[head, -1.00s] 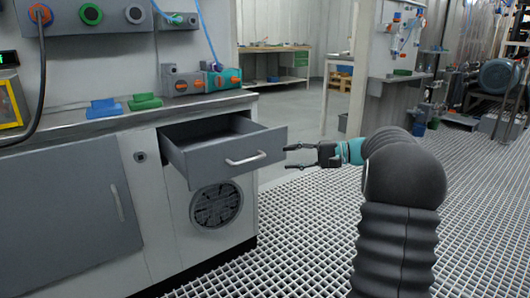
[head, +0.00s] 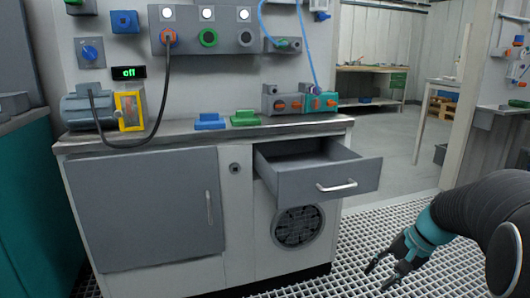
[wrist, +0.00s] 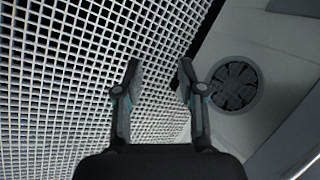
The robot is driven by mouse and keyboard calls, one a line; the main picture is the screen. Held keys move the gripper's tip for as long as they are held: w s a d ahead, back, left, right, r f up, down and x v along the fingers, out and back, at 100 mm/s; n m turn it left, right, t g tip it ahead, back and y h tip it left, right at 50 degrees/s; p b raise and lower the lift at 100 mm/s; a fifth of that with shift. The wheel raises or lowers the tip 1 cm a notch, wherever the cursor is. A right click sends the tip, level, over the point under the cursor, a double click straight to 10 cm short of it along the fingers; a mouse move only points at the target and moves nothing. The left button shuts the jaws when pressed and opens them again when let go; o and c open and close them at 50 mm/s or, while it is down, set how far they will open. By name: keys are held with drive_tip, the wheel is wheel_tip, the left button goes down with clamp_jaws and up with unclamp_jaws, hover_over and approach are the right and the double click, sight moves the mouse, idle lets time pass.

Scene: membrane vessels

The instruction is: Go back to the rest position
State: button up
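My gripper (head: 385,275) is at the lower right in the head view, over the floor grating and apart from the cabinet. In the wrist view my gripper (wrist: 158,75) is open, with a clear gap between its fingertips and nothing in it. The grey drawer (head: 330,181) of the cabinet (head: 240,215) stands pulled out, up and to the left of my gripper. The part of the drawer's inside that shows looks empty.
The white grating floor (head: 450,270) is free around my gripper. The worktop (head: 170,137) carries a blue block (head: 209,122), a green block (head: 245,118) and valve units (head: 300,103). A round vent (head: 299,226) sits below the drawer. A grey door (head: 146,211) is shut.

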drive_tip(key=s+a+r+n+t+h+p, duration=0.1)
drive_tip(key=s+a+r+n+h+p, duration=0.1)
drive_tip(key=s, duration=0.7)
drive_tip(key=s+a+r+n+t+h+p, duration=0.2)
drive_tip(key=s+a+r+n+p, duration=0.2)
drive_tip(key=s+a+r, duration=0.5)
drive_tip(key=shift+a+r+n+h+p, duration=0.25)
drive_tip(key=shift+r+n+h+p, duration=0.25)
drive_tip(key=shift+n, duration=0.5)
drive_tip(key=shift+s+r, duration=0.1)
